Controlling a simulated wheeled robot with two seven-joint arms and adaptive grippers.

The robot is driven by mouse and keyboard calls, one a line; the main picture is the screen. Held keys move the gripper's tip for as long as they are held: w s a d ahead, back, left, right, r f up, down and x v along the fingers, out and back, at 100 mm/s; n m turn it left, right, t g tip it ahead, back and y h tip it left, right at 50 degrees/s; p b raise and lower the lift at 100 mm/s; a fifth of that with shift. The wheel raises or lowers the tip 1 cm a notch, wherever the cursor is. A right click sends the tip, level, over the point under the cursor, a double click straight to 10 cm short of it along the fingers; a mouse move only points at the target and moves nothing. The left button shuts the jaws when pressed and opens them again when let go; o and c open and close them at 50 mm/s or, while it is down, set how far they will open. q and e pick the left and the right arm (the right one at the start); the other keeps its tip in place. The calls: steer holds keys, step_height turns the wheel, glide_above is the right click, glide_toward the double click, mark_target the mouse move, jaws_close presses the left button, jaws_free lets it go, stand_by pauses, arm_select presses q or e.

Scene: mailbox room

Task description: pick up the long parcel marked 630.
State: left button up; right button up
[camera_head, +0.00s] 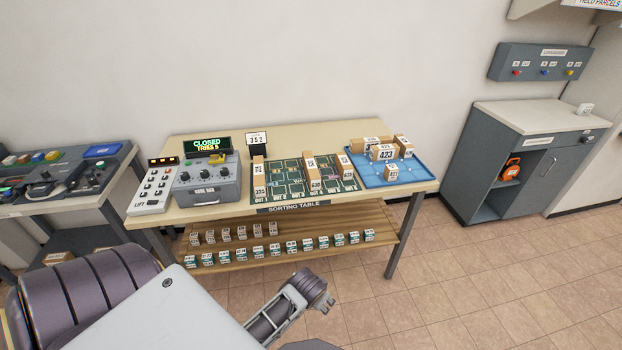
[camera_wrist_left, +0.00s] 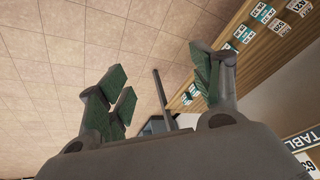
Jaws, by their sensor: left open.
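The long parcel marked 630 (camera_head: 311,166) is a brown box with white labels. It lies on the dark green sorting board, right of the board's middle, its short end facing me. Long parcels stand apart on either side of it: one at the left (camera_head: 259,178) and a smaller one at the right (camera_head: 345,165). My left gripper (camera_head: 322,297) is low in front of the table, well below and nearer than the parcel. In the left wrist view it (camera_wrist_left: 160,98) is open and empty, its green pads wide apart over floor tiles. My right gripper is not seen.
The sorting table (camera_head: 405,192) has a lower shelf (camera_head: 300,255) with several small labelled blocks. A blue tray (camera_head: 367,181) with several parcels is right of the board. A grey machine (camera_head: 208,182) reading CLOSED stands left. Floor right of the table is clear.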

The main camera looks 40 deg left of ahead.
arm_select(q)
steer(key=w+a+r+n+t+y, duration=0.1)
steer(key=w+a+r+n+y, duration=0.2)
steer(key=w+a+r, duration=0.4)
steer(key=w+a+r+n+t+y, duration=0.2)
steer(key=w+a+r, duration=0.5)
steer(key=w, duration=0.6)
steer(key=w+a+r+n+t+y, duration=0.2)
steer(key=w+a+r+n+y, duration=0.2)
steer(key=w+a+r, duration=0.3)
steer(key=w+n+p, duration=0.1)
steer(key=w, duration=0.2)
steer(key=shift+a+r, duration=0.2)
steer(key=shift+a, duration=0.15)
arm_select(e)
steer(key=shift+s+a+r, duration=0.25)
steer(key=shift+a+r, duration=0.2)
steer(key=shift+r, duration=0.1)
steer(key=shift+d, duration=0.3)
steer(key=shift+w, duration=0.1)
